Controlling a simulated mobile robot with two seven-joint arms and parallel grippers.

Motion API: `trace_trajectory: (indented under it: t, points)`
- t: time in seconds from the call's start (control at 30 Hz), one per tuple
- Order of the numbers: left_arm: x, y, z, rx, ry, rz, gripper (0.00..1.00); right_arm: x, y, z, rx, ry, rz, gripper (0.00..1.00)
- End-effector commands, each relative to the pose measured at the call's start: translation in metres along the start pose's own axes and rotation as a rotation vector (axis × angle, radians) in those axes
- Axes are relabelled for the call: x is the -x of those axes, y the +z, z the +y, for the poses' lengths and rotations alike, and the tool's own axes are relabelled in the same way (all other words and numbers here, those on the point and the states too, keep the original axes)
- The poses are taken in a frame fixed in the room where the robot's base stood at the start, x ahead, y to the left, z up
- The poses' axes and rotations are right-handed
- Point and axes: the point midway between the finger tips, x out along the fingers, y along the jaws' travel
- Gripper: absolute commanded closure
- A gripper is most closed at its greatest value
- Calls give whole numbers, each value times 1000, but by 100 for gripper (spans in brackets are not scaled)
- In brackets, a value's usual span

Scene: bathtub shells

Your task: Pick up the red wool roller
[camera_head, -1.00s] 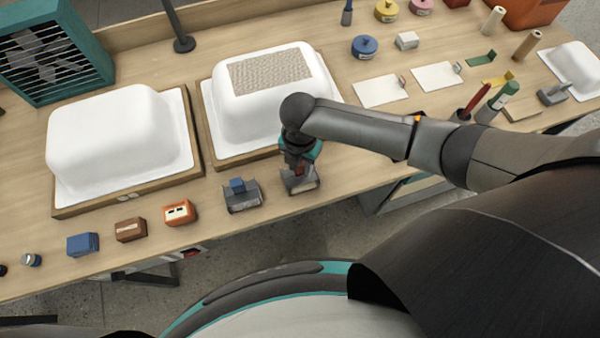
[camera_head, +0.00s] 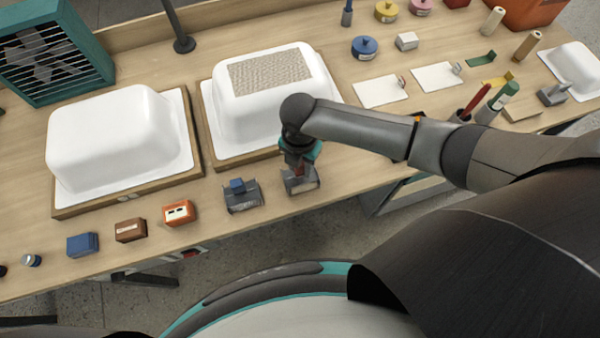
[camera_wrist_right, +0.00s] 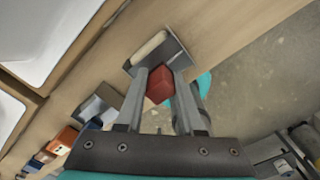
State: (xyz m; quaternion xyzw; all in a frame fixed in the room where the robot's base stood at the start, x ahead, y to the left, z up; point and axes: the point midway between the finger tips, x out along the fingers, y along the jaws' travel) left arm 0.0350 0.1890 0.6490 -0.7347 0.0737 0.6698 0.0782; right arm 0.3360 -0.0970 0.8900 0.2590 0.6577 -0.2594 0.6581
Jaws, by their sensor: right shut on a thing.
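The red wool roller shows in the right wrist view as a red block-shaped part (camera_wrist_right: 160,84) between my fingers. A cream roll (camera_wrist_right: 149,49) lies on a grey tray (camera_wrist_right: 172,46) just beyond it. In the head view my right gripper (camera_head: 299,172) points down at the grey tray (camera_head: 303,185) near the table's front edge. It is shut on the red part, which is mostly hidden by the fingers there. I cannot tell whether the tray is lifted off the table. My left gripper is not in view.
A similar grey tray with a blue block (camera_head: 238,186) stands just left. An orange box (camera_head: 179,213), a brown box (camera_head: 131,230) and a blue box (camera_head: 83,244) line the front edge. Two white tub shells (camera_head: 112,135) (camera_head: 240,105) on wooden bases stand behind.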

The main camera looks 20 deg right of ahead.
Motion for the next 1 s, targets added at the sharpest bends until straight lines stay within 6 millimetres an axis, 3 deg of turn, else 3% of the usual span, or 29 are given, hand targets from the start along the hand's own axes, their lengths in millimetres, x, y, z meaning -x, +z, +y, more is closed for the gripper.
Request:
trace_trajectory:
  t: [0.27,0.47,0.8,1.0]
  points:
    - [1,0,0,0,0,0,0,4,1,1,0,2,-1,100]
    - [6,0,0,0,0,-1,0,26,1,1,1,4,-2,100]
    - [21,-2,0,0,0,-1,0,123,1,1,3,7,-4,100]
    - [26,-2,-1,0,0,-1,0,170,1,2,0,5,-2,100]
